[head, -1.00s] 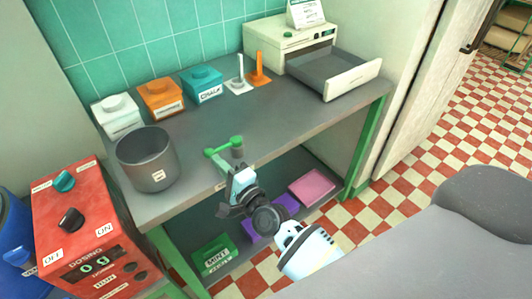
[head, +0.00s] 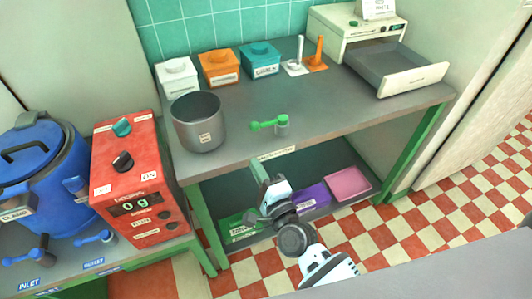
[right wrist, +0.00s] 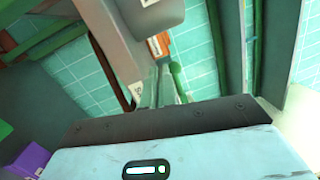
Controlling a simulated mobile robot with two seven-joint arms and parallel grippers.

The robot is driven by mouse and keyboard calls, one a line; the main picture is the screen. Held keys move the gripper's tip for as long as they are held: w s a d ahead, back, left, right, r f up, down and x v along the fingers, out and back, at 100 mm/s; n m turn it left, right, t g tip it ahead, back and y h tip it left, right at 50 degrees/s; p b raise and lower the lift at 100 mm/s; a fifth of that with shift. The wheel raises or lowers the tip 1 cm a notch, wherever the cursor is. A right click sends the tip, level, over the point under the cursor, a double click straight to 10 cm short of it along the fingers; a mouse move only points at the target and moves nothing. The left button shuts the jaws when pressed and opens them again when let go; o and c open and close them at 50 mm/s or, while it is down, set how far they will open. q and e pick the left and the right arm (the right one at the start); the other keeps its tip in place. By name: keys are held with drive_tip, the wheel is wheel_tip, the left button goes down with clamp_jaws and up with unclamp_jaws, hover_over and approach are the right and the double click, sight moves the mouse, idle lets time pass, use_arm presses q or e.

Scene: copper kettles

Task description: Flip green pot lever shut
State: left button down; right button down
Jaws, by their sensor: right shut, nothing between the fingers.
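A green lever (head: 268,124) with rounded ends sits on a small grey cylinder (head: 282,128) near the front edge of the grey worktop. Its bar points left, roughly along the edge. My right gripper (head: 259,166) is shut and empty, in front of the worktop's front edge, apart from the lever. Its narrow fingers (right wrist: 160,92) show in the right wrist view. My left gripper is not in view.
A grey open pot (head: 199,135) stands left of the lever. White, orange and teal canisters (head: 219,69) line the wall. A red scale box (head: 130,180) and a blue clamped pot (head: 45,175) stand at the left. An open drawer (head: 385,75) juts out at the back right.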

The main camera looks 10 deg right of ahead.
drive_tip(key=s, duration=0.1)
drive_tip(key=s+a, duration=0.2)
drive_tip(key=shift+s+a+f, duration=0.15)
drive_tip(key=shift+s+f, duration=0.15)
idle(0.4)
